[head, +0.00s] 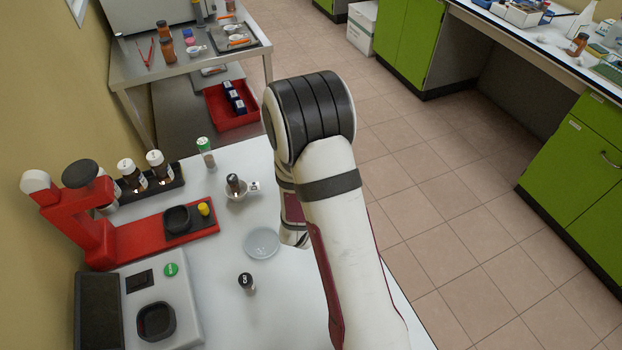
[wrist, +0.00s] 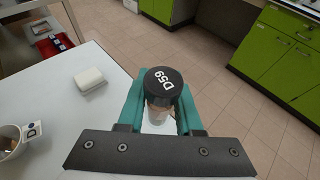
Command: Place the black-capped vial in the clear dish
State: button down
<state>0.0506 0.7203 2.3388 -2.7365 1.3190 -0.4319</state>
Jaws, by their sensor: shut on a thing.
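My gripper (wrist: 156,108) has teal fingers shut on a vial with a black cap (wrist: 162,86) marked D59. The vial appears upright, seen from above, near the table's edge. In the head view my arm hides the gripper and this vial. The clear dish (head: 261,243) lies on the white table, left of my arm, and looks empty. Another black-capped vial (head: 246,282) stands on the table in front of the dish. A white cup (head: 241,191) behind the dish holds a dark-topped item. The dish is not seen in the wrist view.
A red stand (head: 140,240) and a grey device (head: 168,300) fill the table's left side. A rack with bottles (head: 155,186) and a green-capped vial (head: 206,152) stand at the back. A white block (wrist: 88,80) lies on the table in the wrist view.

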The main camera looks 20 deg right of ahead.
jog(key=s+a+r+n+t+y, duration=0.2)
jog(key=s+a, duration=0.1)
jog(key=a, duration=0.5)
send_over(262, 223)
notch_tip(262, 223, down, 7)
jog(key=shift+s+f, duration=0.1)
notch_tip(262, 223, down, 3)
jog(key=shift+a+f, duration=0.1)
jog(key=shift+f, duration=0.35)
jog(key=shift+f, duration=0.15)
jog(key=shift+f, duration=0.15)
jog(key=c, duration=0.6)
grip_release()
